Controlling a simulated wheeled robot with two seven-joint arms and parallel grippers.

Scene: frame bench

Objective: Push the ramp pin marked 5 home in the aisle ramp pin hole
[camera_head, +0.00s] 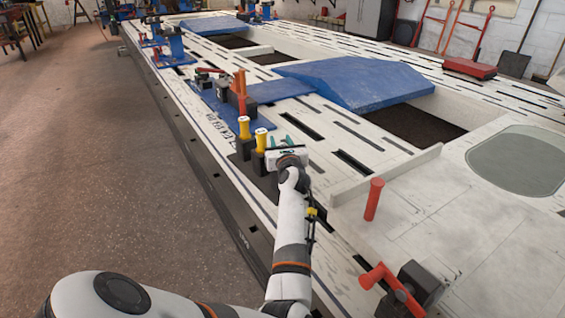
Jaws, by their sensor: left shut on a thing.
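My left gripper (282,141) is low over the near edge of the frame bench, just right of two yellow-topped pins. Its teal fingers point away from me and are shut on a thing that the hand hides. One yellow-topped pin (261,140) stands upright in a black block close to the fingers. Another yellow-topped pin (244,128) stands upright just behind it to the left. I cannot read a number on either pin, and I cannot make out the aisle ramp pin hole. My right gripper is out of view.
A blue ramp (355,82) lies across the bench beyond the hand. A red-orange post (373,199) stands to the right, with a red-handled clamp (420,285) nearer me. More clamps with red handles (210,70) stand farther along the left edge. The floor at left is clear.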

